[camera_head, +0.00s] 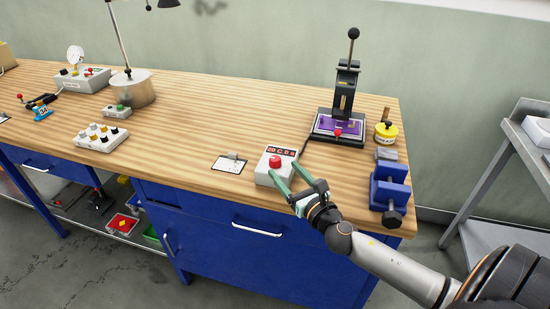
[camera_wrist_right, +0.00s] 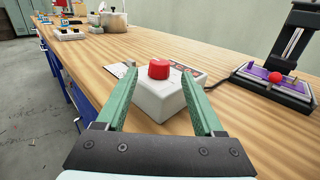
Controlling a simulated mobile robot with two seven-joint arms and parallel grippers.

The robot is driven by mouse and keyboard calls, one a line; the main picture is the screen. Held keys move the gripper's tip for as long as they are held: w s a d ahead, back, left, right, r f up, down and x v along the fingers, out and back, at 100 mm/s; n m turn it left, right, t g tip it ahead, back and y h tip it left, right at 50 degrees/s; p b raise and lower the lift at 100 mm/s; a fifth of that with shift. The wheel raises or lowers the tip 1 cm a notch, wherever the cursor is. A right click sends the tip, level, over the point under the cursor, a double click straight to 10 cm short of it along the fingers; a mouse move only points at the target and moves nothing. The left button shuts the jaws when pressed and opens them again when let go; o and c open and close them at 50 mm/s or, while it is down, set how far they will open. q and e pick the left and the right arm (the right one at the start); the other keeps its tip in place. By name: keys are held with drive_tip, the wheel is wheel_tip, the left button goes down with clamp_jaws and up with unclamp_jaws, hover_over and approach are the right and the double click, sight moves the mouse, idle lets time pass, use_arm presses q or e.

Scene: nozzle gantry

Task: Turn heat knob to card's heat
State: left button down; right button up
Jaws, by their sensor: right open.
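A white control box with a red knob (camera_head: 276,162) on top stands near the front edge of the bench. The box (camera_wrist_right: 160,97) and its red knob (camera_wrist_right: 159,69) also show in the right wrist view. A dark strip with red markings (camera_head: 280,151) runs along the back of the box; its text is too small to read. A white card (camera_head: 229,166) with a clip lies just left of the box; its writing cannot be read. My right gripper (camera_head: 289,174) is open, its green fingers reaching toward the box, with the knob beyond and between them. My left gripper is not in view.
A black press (camera_head: 344,110) with a purple plate stands behind right of the box. A yellow-lidded container (camera_head: 386,132) and a blue vise (camera_head: 389,184) are at the right end. A white block of several knobs (camera_head: 101,137) stands left. Bench space left of the card is clear.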

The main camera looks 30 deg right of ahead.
sight(278, 163)
drive_tip(key=shift+w+d, duration=0.2)
drive_tip(key=shift+w, duration=2.9)
clamp_jaws()
